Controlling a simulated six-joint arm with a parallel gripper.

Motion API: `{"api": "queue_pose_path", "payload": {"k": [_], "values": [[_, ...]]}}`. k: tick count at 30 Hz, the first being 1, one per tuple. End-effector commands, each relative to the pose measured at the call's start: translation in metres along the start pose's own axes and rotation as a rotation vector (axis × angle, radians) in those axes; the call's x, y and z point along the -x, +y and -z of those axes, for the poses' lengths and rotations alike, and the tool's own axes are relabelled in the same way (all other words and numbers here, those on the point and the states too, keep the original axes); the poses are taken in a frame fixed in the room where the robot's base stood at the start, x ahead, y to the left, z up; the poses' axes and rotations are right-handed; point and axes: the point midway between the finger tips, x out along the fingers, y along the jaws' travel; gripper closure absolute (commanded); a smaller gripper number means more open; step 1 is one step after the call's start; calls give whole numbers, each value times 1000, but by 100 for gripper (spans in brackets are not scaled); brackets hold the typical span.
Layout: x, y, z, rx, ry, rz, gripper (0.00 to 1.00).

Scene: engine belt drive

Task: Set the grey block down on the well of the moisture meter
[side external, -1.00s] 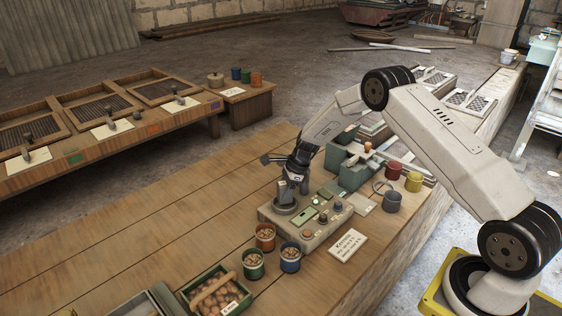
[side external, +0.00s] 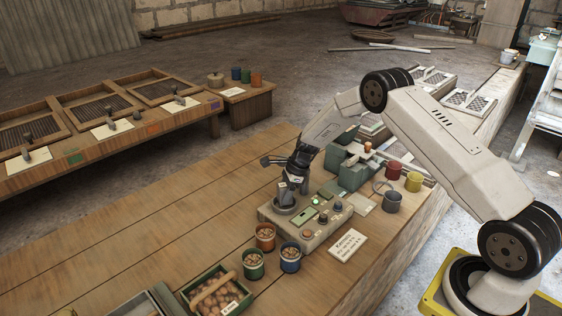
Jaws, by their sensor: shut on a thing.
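The moisture meter (side external: 301,237) is a pale grey box on the wooden bench, with knobs, a small screen and a lit green button on top. Its round dark well (side external: 286,208) is at its back left end. My gripper (side external: 290,187) points down directly over the well, shut on the grey block (side external: 285,197). The block is small and dark, partly hidden by the fingers. It is at or just above the well; I cannot tell whether it touches.
Tins of nuts, one orange (side external: 265,236), one green (side external: 253,263) and one blue (side external: 290,257), stand in front of the meter. A white card (side external: 346,245) lies to its right. A green device (side external: 350,170) stands behind. The bench's left side is clear.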

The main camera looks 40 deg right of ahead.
Motion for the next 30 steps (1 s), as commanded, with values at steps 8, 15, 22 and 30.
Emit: {"api": "queue_pose_path", "payload": {"k": [8, 15, 22, 30], "values": [[-5, -1, 2, 0, -1, 2, 100], [-6, -1, 2, 1, 0, 2, 100], [-6, -1, 3, 1, 0, 2, 100], [-8, 0, 3, 0, 0, 2, 100]]}}
